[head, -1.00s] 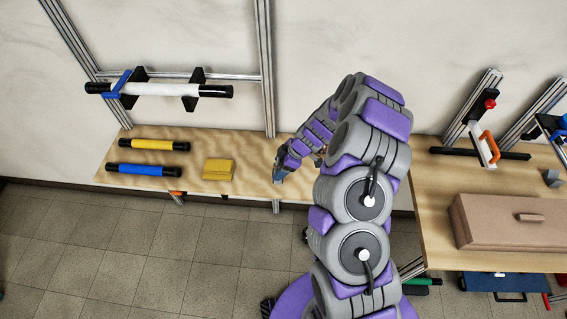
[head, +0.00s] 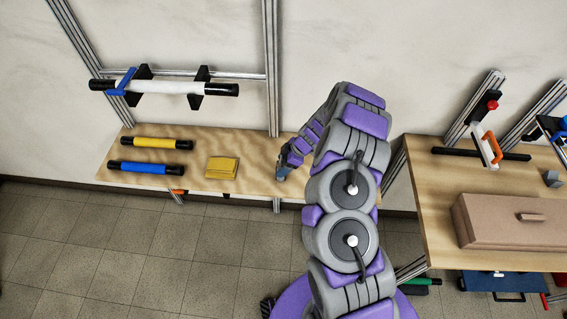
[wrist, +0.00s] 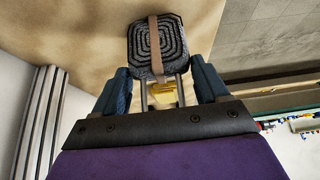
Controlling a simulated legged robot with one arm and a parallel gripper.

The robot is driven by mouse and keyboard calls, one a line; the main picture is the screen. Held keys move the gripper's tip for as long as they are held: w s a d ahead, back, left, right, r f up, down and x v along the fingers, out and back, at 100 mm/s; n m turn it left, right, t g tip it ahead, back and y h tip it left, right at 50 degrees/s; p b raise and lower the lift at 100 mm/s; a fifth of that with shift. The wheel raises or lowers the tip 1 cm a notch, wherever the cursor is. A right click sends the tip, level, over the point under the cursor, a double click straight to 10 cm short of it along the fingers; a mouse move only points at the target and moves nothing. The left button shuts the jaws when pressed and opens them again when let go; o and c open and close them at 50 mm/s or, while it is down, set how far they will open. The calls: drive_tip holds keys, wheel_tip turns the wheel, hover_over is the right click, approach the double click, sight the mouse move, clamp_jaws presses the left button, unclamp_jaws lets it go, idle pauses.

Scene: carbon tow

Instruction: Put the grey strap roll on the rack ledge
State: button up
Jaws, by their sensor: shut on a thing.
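The grey strap roll (wrist: 157,57) shows in the wrist view as a dark rounded block of wound strap with a tan band across it. My gripper (wrist: 162,80) is shut on the strap roll, with a blue finger on each side below it. Behind the roll is the plain wood of the rack ledge (head: 257,160); I cannot tell whether the roll touches it. In the head view my gripper (head: 284,167) is at the right part of the ledge, right of the yellow folded cloth. The roll cannot be made out there.
A yellow roll (head: 157,143), a blue roll (head: 146,168) and the yellow cloth (head: 221,168) lie on the ledge's left part. A white tube (head: 170,87) hangs above. A bench (head: 425,190) with a brown box (head: 515,222) stands right. An upright post (head: 271,70) is behind my gripper.

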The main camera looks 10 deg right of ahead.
drive_tip(key=o, duration=0.6)
drive_tip(key=shift+f, duration=0.1)
drive_tip(key=o, duration=0.5)
drive_tip(key=shift+d, duration=0.8)
